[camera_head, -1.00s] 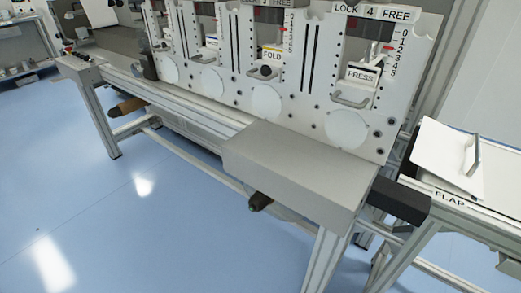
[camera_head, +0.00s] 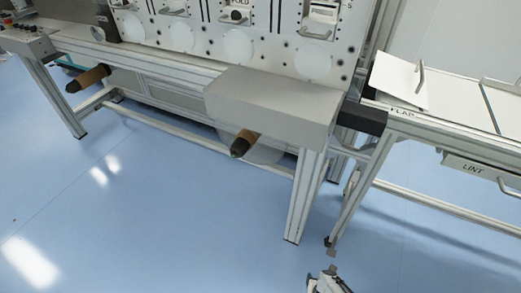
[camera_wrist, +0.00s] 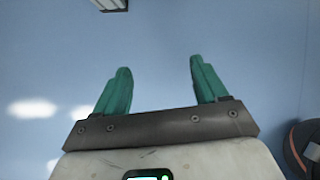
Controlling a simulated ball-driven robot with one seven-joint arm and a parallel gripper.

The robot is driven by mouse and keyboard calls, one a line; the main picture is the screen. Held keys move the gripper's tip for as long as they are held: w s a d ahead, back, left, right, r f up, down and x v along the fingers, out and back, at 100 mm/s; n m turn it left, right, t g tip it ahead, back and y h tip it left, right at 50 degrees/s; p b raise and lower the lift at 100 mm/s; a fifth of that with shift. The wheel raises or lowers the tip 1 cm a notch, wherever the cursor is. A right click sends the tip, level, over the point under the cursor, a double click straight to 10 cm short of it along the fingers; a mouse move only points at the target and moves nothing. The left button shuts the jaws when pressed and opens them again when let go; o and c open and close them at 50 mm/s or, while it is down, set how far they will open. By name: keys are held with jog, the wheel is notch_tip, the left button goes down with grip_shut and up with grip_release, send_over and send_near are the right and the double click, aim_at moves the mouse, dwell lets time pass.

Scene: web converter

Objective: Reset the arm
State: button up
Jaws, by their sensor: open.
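My gripper (camera_wrist: 157,80) shows in the wrist view with two green fingers spread apart. Nothing is between them, and blue floor (camera_wrist: 160,50) lies beyond. In the head view, a small grey and white part at the bottom edge looks like the end of my arm, over open floor in front of the machine. Its fingers cannot be made out clearly there.
The converter's grey bench (camera_head: 275,105) stands across the back, with brown-cored rollers (camera_head: 245,143) sticking out below. A side table has a FLAP label (camera_head: 403,112) and a LINT drawer (camera_head: 480,168). Metal legs (camera_head: 306,195) reach the floor. The front left floor is clear.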

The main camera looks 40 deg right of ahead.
jog(key=w+a+r+n+t+y, duration=0.3)
jog(key=w+r+n, duration=0.35)
jog(key=n, duration=0.35)
jog(key=w+a+r+n+t+y, duration=0.3)
jog(key=w+r+n, duration=0.2)
jog(key=w+n, duration=0.3)
jog(key=s+a+r+n+g+y, duration=0.1)
jog(key=a+r+n+y, duration=0.3)
jog(key=n, duration=0.6)
jog(key=s+a+r+n+g+h, duration=0.15)
jog(key=s+r+n+g, duration=0.25)
jog(key=s+r+n, duration=0.5)
jog(key=s+r+n+g+h, duration=0.3)
jog(key=s+r+n+g, duration=0.15)
jog(key=r+n, duration=0.7)
notch_tip(320, 180, up, 14)
jog(key=m+p, duration=0.1)
jog(key=p, duration=1.1)
jog(key=shift+s, duration=0.4)
jog(key=shift+d+f+m+t, duration=0.1)
jog(key=shift+m+t, duration=0.15)
